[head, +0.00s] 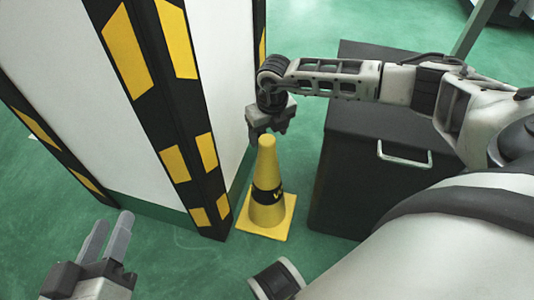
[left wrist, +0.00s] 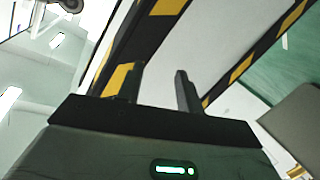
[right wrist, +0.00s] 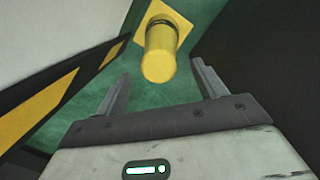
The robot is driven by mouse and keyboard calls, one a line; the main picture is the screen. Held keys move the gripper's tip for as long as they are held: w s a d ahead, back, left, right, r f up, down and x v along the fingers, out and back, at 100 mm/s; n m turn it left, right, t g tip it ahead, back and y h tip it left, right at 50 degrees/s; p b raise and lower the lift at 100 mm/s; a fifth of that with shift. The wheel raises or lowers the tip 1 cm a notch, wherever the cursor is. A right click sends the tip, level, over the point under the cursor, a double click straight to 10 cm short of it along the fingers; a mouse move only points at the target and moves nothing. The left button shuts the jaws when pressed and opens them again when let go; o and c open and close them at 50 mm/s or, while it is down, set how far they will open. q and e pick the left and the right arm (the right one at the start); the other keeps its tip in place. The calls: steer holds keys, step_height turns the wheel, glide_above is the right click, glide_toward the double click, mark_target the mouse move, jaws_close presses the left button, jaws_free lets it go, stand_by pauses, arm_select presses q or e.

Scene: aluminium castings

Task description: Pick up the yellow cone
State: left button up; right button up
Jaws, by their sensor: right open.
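The yellow cone (head: 266,187) stands upright on the green floor, with a black band around its middle and a square yellow base. My right gripper (head: 268,130) is just above the cone's tip, its fingers pointing down. In the right wrist view the cone (right wrist: 160,60) shows from above, beyond and between the two open fingers (right wrist: 162,90); nothing is held. My left gripper (head: 118,232) is at the lower left of the head view, away from the cone. Its two fingers (left wrist: 160,88) are apart and empty in the left wrist view.
A white pillar (head: 75,90) with black and yellow corner guards (head: 165,100) stands just left of the cone. A dark box (head: 345,165) with a metal handle (head: 404,156) stands close on the right. Green floor (head: 200,270) is free in front of the cone.

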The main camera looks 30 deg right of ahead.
mark_target(267, 140)
step_height(267, 140, down, 2)
steer(key=shift+w+a+f+b, duration=0.1)
steer(key=shift+f+b, duration=0.1)
steer(key=shift+b, duration=0.45)
steer(key=f, duration=0.1)
steer(key=f+b, duration=0.1)
steer(key=shift+w+f, duration=0.2)
steer(key=shift+f, duration=0.2)
arm_select(q)
steer(key=shift+d+r+n+t+h, duration=0.3)
steer(key=shift+r+n+h, duration=0.1)
steer(key=shift+r+h, duration=0.25)
arm_select(e)
steer(key=shift+r, duration=0.1)
jaws_close()
steer(key=shift+r, duration=0.1)
